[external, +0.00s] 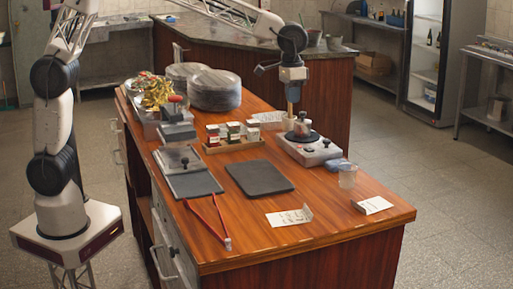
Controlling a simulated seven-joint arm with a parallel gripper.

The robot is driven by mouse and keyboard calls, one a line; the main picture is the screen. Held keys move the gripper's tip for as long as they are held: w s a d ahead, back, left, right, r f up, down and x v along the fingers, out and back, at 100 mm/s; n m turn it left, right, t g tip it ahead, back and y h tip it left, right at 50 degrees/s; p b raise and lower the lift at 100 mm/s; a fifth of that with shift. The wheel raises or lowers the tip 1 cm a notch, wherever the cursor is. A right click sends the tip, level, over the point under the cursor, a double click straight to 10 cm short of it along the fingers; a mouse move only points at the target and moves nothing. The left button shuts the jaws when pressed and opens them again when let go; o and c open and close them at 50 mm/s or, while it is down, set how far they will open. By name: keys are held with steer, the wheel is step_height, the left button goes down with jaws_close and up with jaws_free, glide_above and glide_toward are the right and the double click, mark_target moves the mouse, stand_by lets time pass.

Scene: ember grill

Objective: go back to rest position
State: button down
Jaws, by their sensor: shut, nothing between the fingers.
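My gripper (291,112) hangs from my arm on the right side of the wooden counter (330,220), pointing down. Its fingers look shut and empty. Its tips are just behind and left of a whitish knobbed piece (302,126) on a grey, box-like device (312,150). I cannot tell whether the tips touch it.
Dark slabs (259,177), red tongs (207,222), a rack of small jars (228,136) and stacked round dark dishes (214,90) occupy the counter. A second counter (255,45) stands behind.

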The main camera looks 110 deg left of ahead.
steer(key=s+d+r+m+t, duration=0.1)
steer(key=s+d+r+m, duration=0.1)
steer(key=s+d, duration=0.9)
steer(key=s+d+r+m, duration=0.2)
steer(key=s+d+r, duration=0.1)
steer(key=s+d, duration=0.75)
steer(key=s+d+f+m, duration=0.2)
steer(key=s+d+f, duration=0.2)
steer(key=s, duration=0.8)
steer(key=s+d+f+m+t, duration=0.1)
steer(key=s+d+f+m, duration=0.1)
steer(key=s+d+f, duration=0.2)
steer(key=s+d, duration=0.3)
steer(key=s, duration=0.4)
steer(key=shift+s, duration=0.4)
